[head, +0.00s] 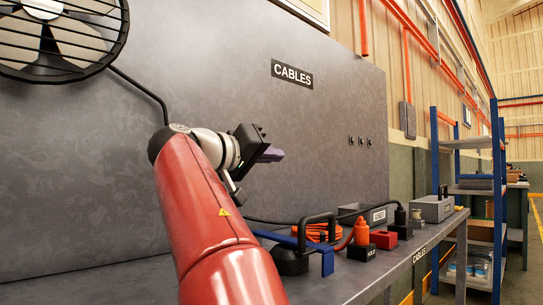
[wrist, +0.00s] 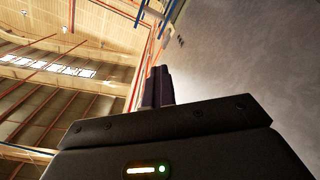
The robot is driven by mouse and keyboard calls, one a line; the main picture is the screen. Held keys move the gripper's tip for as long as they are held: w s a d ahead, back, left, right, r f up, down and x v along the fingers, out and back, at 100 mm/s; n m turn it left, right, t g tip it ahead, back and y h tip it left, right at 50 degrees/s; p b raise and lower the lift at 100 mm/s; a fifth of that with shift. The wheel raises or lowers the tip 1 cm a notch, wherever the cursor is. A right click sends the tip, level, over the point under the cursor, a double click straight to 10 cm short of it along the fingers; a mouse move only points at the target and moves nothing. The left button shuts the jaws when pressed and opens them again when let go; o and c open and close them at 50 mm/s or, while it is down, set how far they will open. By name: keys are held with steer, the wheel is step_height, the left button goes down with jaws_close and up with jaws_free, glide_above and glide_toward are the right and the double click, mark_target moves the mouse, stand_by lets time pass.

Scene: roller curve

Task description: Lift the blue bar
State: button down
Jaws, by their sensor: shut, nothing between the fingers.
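The blue bar (head: 285,240) is low over the grey workbench in the head view. Its right end bends down at a right angle, and its left part is hidden behind my red arm. My gripper (head: 274,155) is raised well above the bench, in front of the grey back panel and apart from the bar. It points to the right. In the wrist view the two dark fingers of my gripper (wrist: 158,88) are together, with nothing between them. The bar does not show in the wrist view.
A black handle (head: 318,218), an orange cable coil (head: 312,233), an orange plug (head: 362,231) and a red block (head: 384,240) crowd around the bar's right end. Grey bins (head: 432,208) stand farther back. A fan (head: 62,40) hangs upper left. The air around my gripper is clear.

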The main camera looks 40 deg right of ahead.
steer(key=c, duration=2.1)
jaws_free()
steer(key=shift+c, duration=0.2)
steer(key=o, duration=0.7)
steer(key=shift+s+a, duration=0.15)
steer(key=shift+a, duration=1.8)
steer(key=shift+s+a, duration=0.15)
steer(key=shift+a, duration=1.8)
steer(key=shift+c, duration=0.3)
